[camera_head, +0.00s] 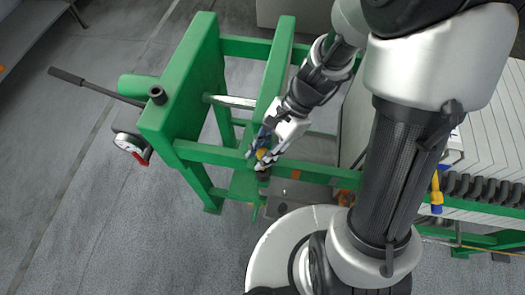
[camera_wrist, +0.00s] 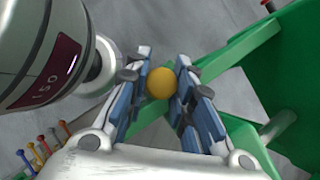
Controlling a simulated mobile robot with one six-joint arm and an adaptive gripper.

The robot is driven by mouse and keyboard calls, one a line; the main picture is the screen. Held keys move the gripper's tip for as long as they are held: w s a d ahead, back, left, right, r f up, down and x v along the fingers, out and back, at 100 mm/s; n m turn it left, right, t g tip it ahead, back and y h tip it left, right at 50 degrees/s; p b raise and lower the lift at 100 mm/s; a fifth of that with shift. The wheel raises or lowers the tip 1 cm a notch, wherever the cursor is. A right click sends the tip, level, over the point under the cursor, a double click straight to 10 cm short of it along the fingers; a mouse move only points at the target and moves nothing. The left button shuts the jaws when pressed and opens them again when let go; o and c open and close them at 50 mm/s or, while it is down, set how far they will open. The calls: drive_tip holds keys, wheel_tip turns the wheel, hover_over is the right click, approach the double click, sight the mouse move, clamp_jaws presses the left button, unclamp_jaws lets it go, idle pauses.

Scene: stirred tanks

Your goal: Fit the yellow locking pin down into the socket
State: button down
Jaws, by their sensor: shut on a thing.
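The yellow locking pin (camera_head: 262,155) shows as a small yellow spot at my gripper's tips. In the wrist view its round yellow head (camera_wrist: 161,83) sits between the two blue-grey fingers. My gripper (camera_wrist: 162,70) is shut on it, over a green frame bar. In the head view my gripper (camera_head: 265,148) points down at the green frame. A small dark fitting (camera_head: 263,173) shows just below the pin; I cannot tell whether it is the socket, or whether the pin touches it. The pin's lower end is hidden.
The green frame (camera_head: 185,95) has upright plates and rails around my gripper. Stacked pale plates (camera_head: 495,125) fill the right. Several coloured rods (camera_wrist: 42,147) stand at lower left in the wrist view.

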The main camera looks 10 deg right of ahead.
drive_tip(key=shift+f+b, duration=1.1)
drive_tip(key=shift+f, duration=0.3)
drive_tip(key=shift+r, duration=0.2)
drive_tip(key=shift+r+p, duration=0.95)
drive_tip(key=shift+p, duration=0.15)
drive_tip(key=shift+p, duration=0.35)
idle(0.8)
drive_tip(key=shift+f+b, duration=0.85)
drive_tip(key=shift+f, duration=0.3)
drive_tip(key=c, duration=1.3)
unclamp_jaws()
drive_tip(key=shift+r, duration=0.1)
drive_tip(key=shift+w, duration=0.1)
